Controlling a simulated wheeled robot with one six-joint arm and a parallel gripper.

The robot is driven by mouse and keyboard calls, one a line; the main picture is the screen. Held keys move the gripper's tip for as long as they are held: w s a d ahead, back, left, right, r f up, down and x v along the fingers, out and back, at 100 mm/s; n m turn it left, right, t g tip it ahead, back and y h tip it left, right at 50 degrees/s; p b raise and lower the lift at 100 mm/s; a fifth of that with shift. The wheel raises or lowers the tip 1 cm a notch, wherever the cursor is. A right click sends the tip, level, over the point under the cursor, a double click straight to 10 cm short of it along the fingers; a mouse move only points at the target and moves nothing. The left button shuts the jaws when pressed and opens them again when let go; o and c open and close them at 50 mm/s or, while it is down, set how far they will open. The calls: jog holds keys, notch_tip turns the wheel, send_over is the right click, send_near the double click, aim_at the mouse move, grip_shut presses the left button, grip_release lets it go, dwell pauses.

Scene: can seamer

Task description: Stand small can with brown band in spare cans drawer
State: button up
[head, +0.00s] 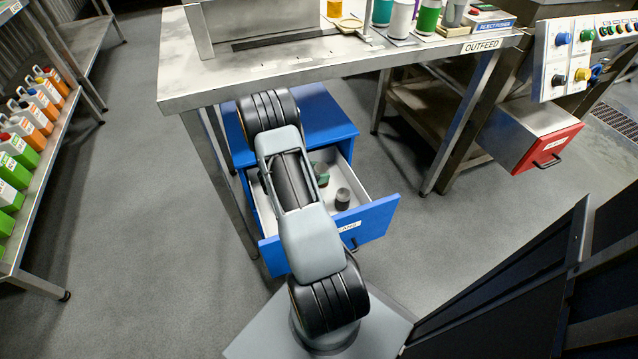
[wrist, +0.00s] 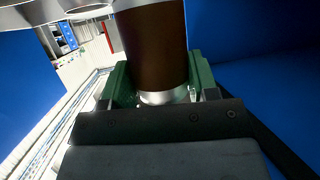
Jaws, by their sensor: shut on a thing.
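In the wrist view the small can with the brown band (wrist: 152,45) is between the green fingers of my gripper (wrist: 161,90). In the head view my arm reaches over the open spare cans drawer (head: 378,220), a blue-fronted drawer with a pale inside. A small green and brownish patch (head: 321,174) shows beside my arm there; I cannot tell whether it is my gripper or another can. My arm hides the drawer's left part.
A dark grey can (head: 342,199) stands in the drawer's right part. The steel outfeed table (head: 300,55) overhangs the blue cabinet (head: 325,125) and carries several cans. A red-fronted drawer (head: 545,150) sticks out at the right. Bare drawer floor shows around the dark can.

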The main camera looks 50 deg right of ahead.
jog(key=shift+w+d+f+b, duration=0.3)
jog(key=shift+d+f, duration=0.1)
jog(key=shift+f, duration=0.25)
jog(key=shift+w+d+f+b, duration=0.25)
jog(key=shift+d+f, duration=0.15)
jog(key=shift+f, duration=0.2)
jog(key=shift+w+d+f+b, duration=0.15)
jog(key=shift+f+b, duration=0.8)
jog(key=shift+f, duration=0.7)
jog(key=shift+f+b, duration=0.35)
jog(key=shift+f, duration=0.3)
jog(key=o, duration=0.9)
jog(key=shift+r, duration=0.1)
